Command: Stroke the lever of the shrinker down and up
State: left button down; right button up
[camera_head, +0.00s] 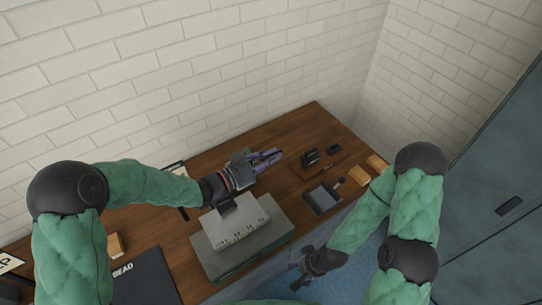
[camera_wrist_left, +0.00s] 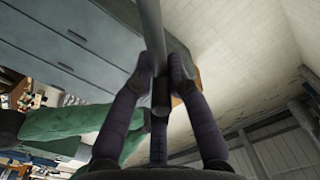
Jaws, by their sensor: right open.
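My left gripper (camera_head: 268,157) reaches over the back of the wooden table, its fingers pointing right. In the left wrist view its fingers (camera_wrist_left: 163,68) close from both sides on a grey rod with a dark end, the lever (camera_wrist_left: 159,95). The lever is hard to make out in the head view. The shrinker's body cannot be told for certain; a dark machine-like piece (camera_head: 311,158) stands to the right of the left gripper. My right gripper (camera_head: 303,272) is open and empty, low in front of the table edge.
A grey box (camera_head: 241,224) on a flat base lies in front of my left gripper. A dark block (camera_head: 322,198) and tan blocks (camera_head: 377,161) are on the right of the table (camera_head: 300,120). A brick wall is behind; a dark cabinet (camera_head: 490,190) stands right.

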pick_arm(q)
jog(key=s+d+f+m+b, duration=0.2)
jog(key=s+f+m+b, duration=0.1)
jog(key=f+b, duration=0.6)
jog(key=s+d+f+m+b, duration=0.3)
jog(key=f+b, duration=0.6)
jog(key=b, duration=0.7)
jog(key=shift+s+d+f+m, duration=0.25)
jog(key=shift+s+m, duration=0.15)
jog(key=shift+s, duration=0.65)
jog(key=shift+f, duration=0.2)
jog(key=c, duration=1.3)
grip_release()
jog(key=shift+o, duration=0.2)
jog(key=shift+r, duration=0.1)
jog(key=shift+a, duration=0.1)
